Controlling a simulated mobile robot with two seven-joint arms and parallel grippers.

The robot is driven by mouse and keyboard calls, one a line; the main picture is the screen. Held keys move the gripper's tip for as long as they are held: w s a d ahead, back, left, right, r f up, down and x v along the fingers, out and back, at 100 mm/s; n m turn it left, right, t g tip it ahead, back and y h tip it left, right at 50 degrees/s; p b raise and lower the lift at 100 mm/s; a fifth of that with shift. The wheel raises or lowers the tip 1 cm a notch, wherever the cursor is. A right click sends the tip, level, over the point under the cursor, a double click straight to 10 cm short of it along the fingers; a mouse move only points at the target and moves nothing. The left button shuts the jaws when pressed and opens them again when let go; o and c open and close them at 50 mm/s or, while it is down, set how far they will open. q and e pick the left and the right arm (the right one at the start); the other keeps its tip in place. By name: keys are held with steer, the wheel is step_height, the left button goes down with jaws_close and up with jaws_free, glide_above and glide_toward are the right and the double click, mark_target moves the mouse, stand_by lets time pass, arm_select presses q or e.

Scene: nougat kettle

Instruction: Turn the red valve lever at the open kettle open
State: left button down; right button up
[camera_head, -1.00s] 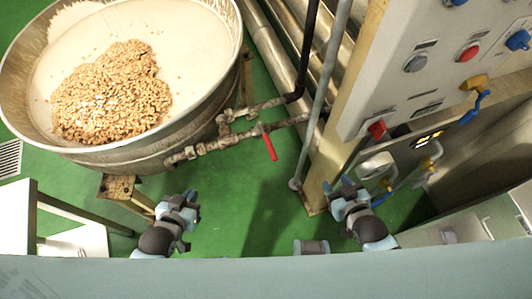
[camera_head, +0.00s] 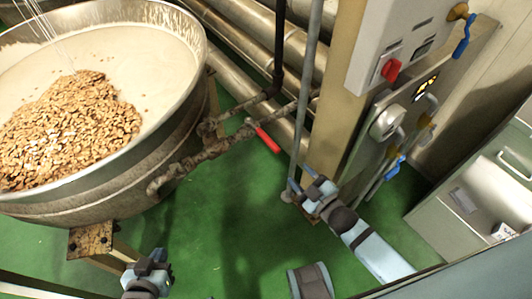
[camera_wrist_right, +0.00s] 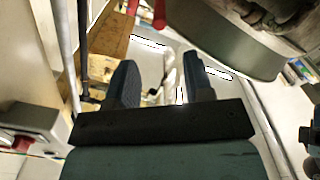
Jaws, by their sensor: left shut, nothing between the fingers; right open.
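The red valve lever (camera_head: 268,140) sits on a rusty pipe at the right of the open kettle (camera_head: 188,135) in the head view. It slants down to the right from the pipe. The kettle holds cream mass and a heap of brown nuts. My right gripper (camera_head: 301,178) is open and empty, below and to the right of the lever, apart from it. Its spread fingers (camera_wrist_right: 163,78) show in the right wrist view; a red piece (camera_wrist_right: 159,12) at the top there cannot be identified surely. My left gripper (camera_head: 152,260) is shut and empty at the bottom, below the kettle.
A grey vertical pipe (camera_head: 308,85) and a control cabinet (camera_head: 385,45) with a red knob (camera_head: 390,70) stand close to my right gripper. Large pipes (camera_head: 240,80) run behind the lever. Green floor (camera_head: 225,215) is clear between my grippers.

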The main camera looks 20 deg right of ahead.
mark_target(278, 151)
steer(key=b+x, duration=0.1)
steer(key=x, duration=1.2)
steer(key=shift+w, duration=0.35)
jaws_close()
